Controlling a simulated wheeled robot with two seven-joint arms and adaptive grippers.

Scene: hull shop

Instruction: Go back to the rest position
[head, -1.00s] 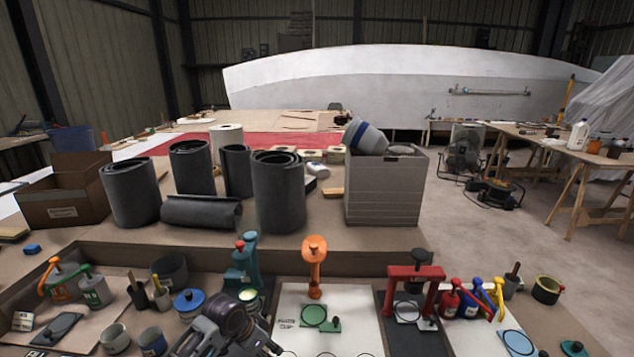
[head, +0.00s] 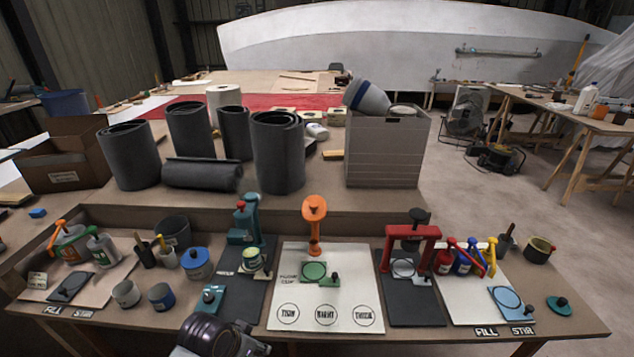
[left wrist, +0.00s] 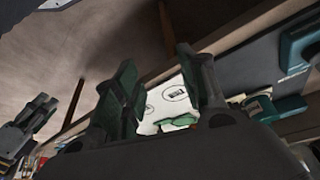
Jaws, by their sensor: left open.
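My left gripper (left wrist: 163,88) is open and empty in the left wrist view, its two fingers apart with the table edge and a white card behind them. In the head view only a dark part of my left arm (head: 215,338) shows at the bottom, in front of the table's front edge; the fingertips are not clear there. My right gripper does not show in the head view.
The workbench holds a white card (head: 283,314) with printed circles, an orange pump dispenser (head: 315,222), a red press frame (head: 412,240), a teal dispenser (head: 244,225) and several pots. Dark rolls (head: 278,155) and a grey bin (head: 386,150) stand behind.

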